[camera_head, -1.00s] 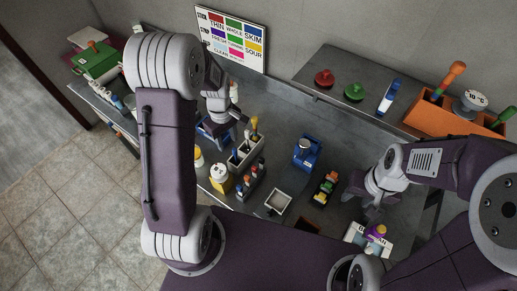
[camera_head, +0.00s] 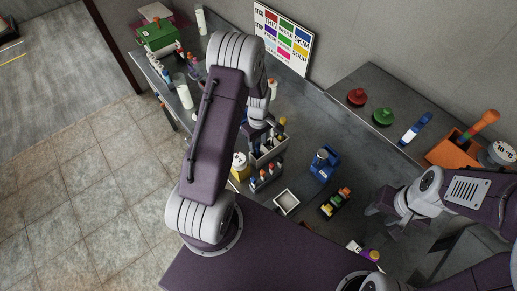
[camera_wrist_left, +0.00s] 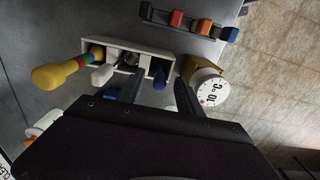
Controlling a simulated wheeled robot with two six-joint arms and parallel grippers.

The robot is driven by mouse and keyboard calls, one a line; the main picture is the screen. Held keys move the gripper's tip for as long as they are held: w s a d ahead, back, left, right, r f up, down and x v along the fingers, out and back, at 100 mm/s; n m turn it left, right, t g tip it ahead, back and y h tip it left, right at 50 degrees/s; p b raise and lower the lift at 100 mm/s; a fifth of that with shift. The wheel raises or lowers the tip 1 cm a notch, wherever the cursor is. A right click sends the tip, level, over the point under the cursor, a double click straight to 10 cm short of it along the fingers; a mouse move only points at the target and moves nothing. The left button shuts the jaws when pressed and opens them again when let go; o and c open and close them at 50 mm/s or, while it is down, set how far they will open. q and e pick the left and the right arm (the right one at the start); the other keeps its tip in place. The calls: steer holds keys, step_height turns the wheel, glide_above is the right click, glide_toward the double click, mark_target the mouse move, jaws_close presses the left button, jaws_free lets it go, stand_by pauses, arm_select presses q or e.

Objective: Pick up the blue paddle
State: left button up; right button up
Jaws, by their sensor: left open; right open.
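In the left wrist view a blue handle (camera_wrist_left: 159,80), the likely blue paddle, stands in a pale divided rack (camera_wrist_left: 97,44). Its lower part is hidden in the rack. My left gripper (camera_wrist_left: 158,92) is open, with one dark finger on each side of the blue handle; I cannot tell whether they touch it. A yellow-ended tool (camera_wrist_left: 55,76) and a white handle (camera_wrist_left: 103,74) share the rack. In the head view the rack (camera_head: 268,152) is partly covered by my left gripper (camera_head: 264,138). My right gripper (camera_head: 380,214) is open and empty over the bench at the right.
A round 10 °C gauge (camera_wrist_left: 207,87) is close to the rack. A small strip of coloured pieces (camera_wrist_left: 190,22) stands beside it. A blue device (camera_head: 323,165), white tray (camera_head: 287,201) and coloured-bottle holder (camera_head: 337,202) lie to the right. An orange box (camera_head: 449,152) stands on the raised shelf.

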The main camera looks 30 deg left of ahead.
arm_select(q)
steer(key=shift+a+f, duration=0.2)
steer(key=shift+f, duration=1)
steer(key=shift+w+a+f, duration=0.1)
steer(key=shift+a+f, duration=0.05)
steer(key=shift+f, duration=0.1)
steer(key=shift+d+r, duration=0.1)
steer(key=shift+d, duration=0.1)
jaws_close()
arm_select(e)
steer(key=shift+a+r, duration=0.15)
steer(key=shift+r, duration=0.4)
arm_select(q)
steer(key=shift+a, duration=0.1)
arm_select(e)
steer(key=shift+a, duration=0.1)
